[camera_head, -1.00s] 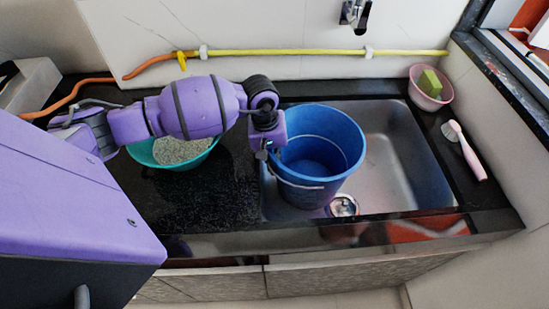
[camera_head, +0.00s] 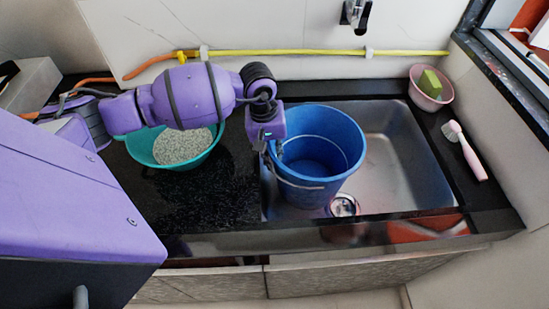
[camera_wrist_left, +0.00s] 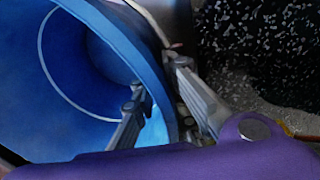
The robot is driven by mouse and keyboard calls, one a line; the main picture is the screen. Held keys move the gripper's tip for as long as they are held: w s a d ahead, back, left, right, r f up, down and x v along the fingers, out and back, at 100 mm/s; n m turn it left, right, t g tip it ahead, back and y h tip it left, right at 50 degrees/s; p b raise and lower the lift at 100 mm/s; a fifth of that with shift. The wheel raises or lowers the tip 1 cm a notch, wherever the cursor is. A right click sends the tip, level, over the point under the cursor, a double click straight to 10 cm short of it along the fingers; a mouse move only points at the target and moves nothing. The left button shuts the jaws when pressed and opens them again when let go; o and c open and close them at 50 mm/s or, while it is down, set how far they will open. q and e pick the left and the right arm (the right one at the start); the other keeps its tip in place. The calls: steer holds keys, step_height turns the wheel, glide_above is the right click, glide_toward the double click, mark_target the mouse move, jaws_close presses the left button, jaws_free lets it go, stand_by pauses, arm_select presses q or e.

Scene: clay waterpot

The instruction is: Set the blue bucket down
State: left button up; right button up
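The blue bucket (camera_head: 335,160) stands upright in the metal sink, toward its left side, with its wire handle hanging down the front. My left gripper (camera_head: 270,150) is at the bucket's left rim. In the left wrist view the blue bucket (camera_wrist_left: 70,60) fills the left side. My left gripper (camera_wrist_left: 160,82) straddles the rim there, one finger inside and one outside. The fingers stand apart with gaps beside the wall, so it looks open. My right gripper is in neither view.
The sink (camera_head: 395,150) has free room right of the bucket; its drain (camera_head: 343,205) shows in front. A teal bowl of pale granules (camera_head: 180,148) sits on the black counter at left. A pink bowl with a green sponge (camera_head: 430,88) and a pink brush (camera_head: 466,152) are at right.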

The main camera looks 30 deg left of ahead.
arm_select(q)
step_height(320, 180, up, 9)
steer(key=shift+s+a, duration=0.3)
steer(key=shift+a, duration=0.15)
steer(key=shift+r, duration=0.1)
